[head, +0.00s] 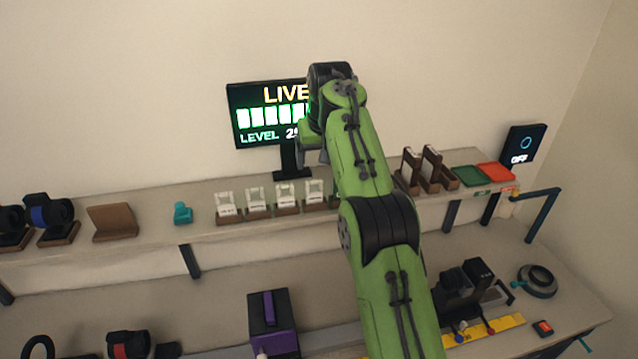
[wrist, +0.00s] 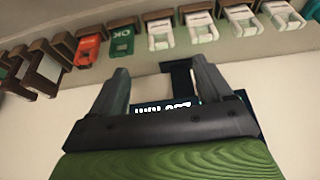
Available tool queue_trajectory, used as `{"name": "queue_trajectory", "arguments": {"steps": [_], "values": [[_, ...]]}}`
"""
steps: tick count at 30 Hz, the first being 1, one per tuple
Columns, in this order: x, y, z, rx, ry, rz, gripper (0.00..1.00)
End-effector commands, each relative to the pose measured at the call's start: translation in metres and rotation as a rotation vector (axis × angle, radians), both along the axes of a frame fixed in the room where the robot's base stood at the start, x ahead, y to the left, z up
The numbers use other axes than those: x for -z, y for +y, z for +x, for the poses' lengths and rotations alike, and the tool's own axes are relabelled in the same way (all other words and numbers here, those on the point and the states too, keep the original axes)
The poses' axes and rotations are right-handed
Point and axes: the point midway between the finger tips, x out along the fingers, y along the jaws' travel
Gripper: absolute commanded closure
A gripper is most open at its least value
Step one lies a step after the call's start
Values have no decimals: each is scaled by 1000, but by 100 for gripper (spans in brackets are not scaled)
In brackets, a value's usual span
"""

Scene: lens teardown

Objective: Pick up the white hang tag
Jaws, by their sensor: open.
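Several white hang tags sit in a row on small brown wooden holders on the upper shelf. In the head view one white hang tag (head: 315,192) stands nearest my arm, with others to its left, such as the one at the row's left end. In the wrist view the white tags (wrist: 160,33) run along the top right. My gripper (wrist: 160,80) is open and empty, its two dark fingers apart and pointing toward the shelf. In the head view it is above the shelf in front of the monitor, mostly hidden by my arm. I cannot tell which white tag is meant.
An orange tag (wrist: 88,50) and a green OK tag (wrist: 122,40) are beside the white ones. A lit monitor (head: 262,115) stands behind the row. A teal piece (head: 182,213) is left of the tags, and wooden frames (head: 422,168) are right of my arm.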

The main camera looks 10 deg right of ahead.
Motion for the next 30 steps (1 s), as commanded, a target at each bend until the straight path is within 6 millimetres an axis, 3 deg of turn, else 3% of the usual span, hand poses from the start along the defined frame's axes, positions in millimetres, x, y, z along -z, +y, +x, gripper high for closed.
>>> {"name": "queue_trajectory", "arguments": {"steps": [9,16,23,29,30], "values": [[75,0,28,0,3,0,21],[96,0,37,0,0,0,21],[133,-2,52,0,2,0,21],[135,-1,54,0,-2,0,21],[135,-1,54,0,-1,0,26]]}}
